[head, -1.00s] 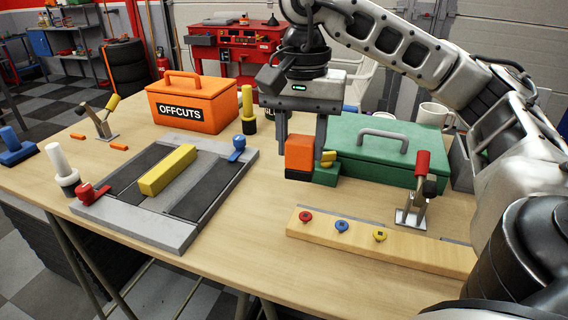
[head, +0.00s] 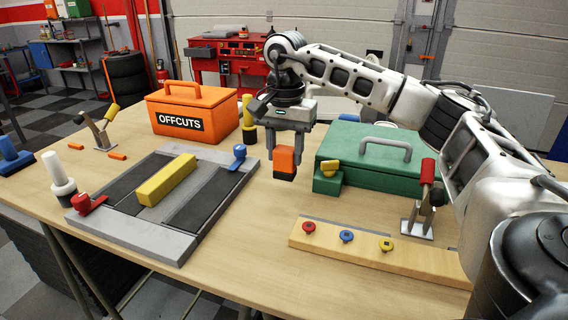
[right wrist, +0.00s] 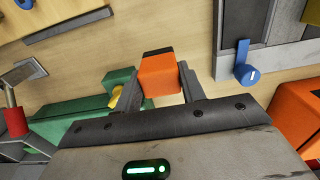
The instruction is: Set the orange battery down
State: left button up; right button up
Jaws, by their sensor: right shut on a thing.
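The orange battery (head: 285,162) is a small orange block with a dark base. My right gripper (head: 284,160) is shut on it, its fingers on either side. In the head view the battery is held upright over the wooden table (head: 255,225), left of the small green block with a yellow knob (head: 330,177). I cannot tell whether its base touches the table. In the right wrist view the battery (right wrist: 160,78) sits between the two fingers. My left gripper is not in view.
The orange OFFCUTS box (head: 193,112) stands behind left, a green case (head: 365,165) right. A grey board with a yellow bar (head: 166,180) lies left. A wooden strip with coloured knobs (head: 380,250) lies in front. Bare table lies between board and strip.

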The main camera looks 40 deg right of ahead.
aim_at(284, 165)
jog(key=shift+w+d+f, duration=0.1)
jog(key=shift+w+f, duration=0.05)
jog(key=shift+f, duration=0.85)
jog(key=shift+w+d+f, duration=0.1)
jog(key=shift+w+f, duration=0.05)
jog(key=shift+f, duration=0.8)
jog(key=shift+f, duration=0.15)
jog(key=o, duration=1.1)
jog(key=shift+a, duration=0.1)
